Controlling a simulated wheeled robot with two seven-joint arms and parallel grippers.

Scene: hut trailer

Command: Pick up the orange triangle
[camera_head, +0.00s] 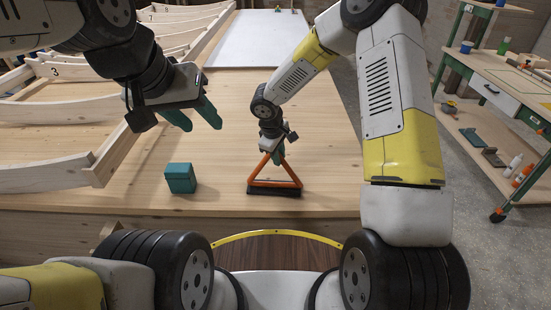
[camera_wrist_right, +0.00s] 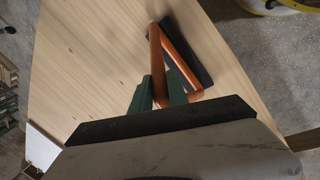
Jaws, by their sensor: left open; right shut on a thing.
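The orange triangle (camera_head: 274,183) is an open frame with a black base, upright on the wooden table near its front edge. It also shows in the right wrist view (camera_wrist_right: 178,62), with its dark base beyond the fingers. My right gripper (camera_head: 277,158) is shut on the top of the orange triangle; its green fingers (camera_wrist_right: 164,93) sit on either side of the orange bar. The base appears at table level; I cannot tell if it touches. My left gripper (camera_head: 198,117) is open and empty, above the table to the left.
A teal cube (camera_head: 180,178) sits on the table left of the triangle. Curved wooden frames (camera_head: 62,110) lie along the left, and a white panel (camera_head: 255,42) lies at the back. A green-framed workbench (camera_head: 505,80) stands at the right. The table between cube and triangle is clear.

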